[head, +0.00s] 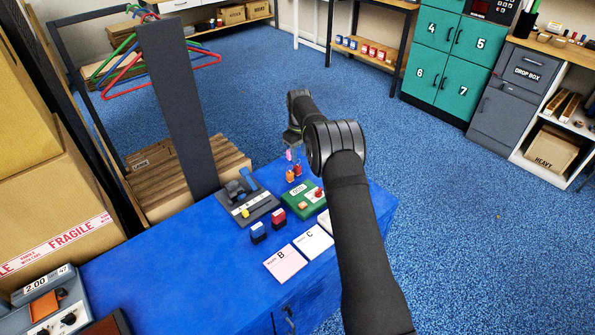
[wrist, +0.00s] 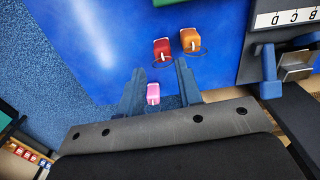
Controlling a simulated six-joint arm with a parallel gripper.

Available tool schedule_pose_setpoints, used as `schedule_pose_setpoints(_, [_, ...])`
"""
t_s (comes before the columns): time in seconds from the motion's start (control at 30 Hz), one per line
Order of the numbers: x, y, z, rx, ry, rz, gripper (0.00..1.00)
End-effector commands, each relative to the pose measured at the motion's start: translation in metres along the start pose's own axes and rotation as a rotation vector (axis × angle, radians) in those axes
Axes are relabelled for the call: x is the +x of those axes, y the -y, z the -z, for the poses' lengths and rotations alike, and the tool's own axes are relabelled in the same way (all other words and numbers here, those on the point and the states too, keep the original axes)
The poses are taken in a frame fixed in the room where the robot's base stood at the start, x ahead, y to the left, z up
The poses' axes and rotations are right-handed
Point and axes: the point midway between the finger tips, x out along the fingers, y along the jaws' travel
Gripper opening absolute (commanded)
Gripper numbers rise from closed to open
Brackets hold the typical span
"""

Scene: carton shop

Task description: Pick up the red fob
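The red fob (wrist: 162,47) stands on the blue bench in the wrist view, with a dark ring beside it. It also shows small in the head view (head: 298,170). My gripper (wrist: 159,67) is open, its two fingers apart. The red fob is just beyond the fingertips, roughly in line with the gap. A pink fob (wrist: 153,93) appears between the fingers, clear of both in the picture; its height is hard to tell. An orange fob (wrist: 189,40) stands right beside the red one. In the head view the gripper's fingers are mostly hidden behind my arm.
A dark upright post (head: 178,110) stands behind the bench.

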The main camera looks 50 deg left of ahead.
Motion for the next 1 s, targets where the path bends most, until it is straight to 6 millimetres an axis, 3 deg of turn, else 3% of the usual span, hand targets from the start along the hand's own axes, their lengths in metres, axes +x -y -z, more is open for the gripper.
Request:
schedule_pose_setpoints(0.17, [0.011,0.001,0.001,0.000,0.002,0.001,0.33])
schedule_pose_setpoints(0.47, [0.051,0.003,0.004,0.000,0.001,0.001,0.33])
schedule_pose_setpoints(0.7, [0.054,0.003,0.004,0.000,0.000,0.000,0.33])
schedule_pose_setpoints(0.87, [0.053,0.003,0.004,0.000,0.000,0.000,0.01])
schedule_pose_setpoints(1.0, [0.053,0.003,0.004,0.000,0.000,0.000,0.00])
